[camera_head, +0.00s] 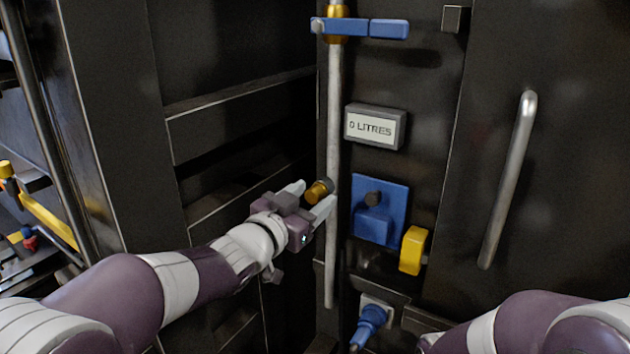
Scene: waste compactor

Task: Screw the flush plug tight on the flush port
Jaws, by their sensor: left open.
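A brass-coloured cylinder with a dark end, which looks like the flush plug (317,192), is just left of the vertical grey pipe (333,110). The port behind it is hidden, so I cannot tell how it is seated. My left gripper (309,196) is open, with one pale finger on each side of the brass piece. I cannot tell whether either finger touches it. My right arm enters at the lower right; its gripper is out of view.
A blue lever (375,28) crosses the pipe's top. Right of the pipe are a "0 LITRES" display (375,127), a blue switch box (394,193), a yellow block (412,251) and a blue connector (370,320). A door handle (509,180) stands out farther right.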

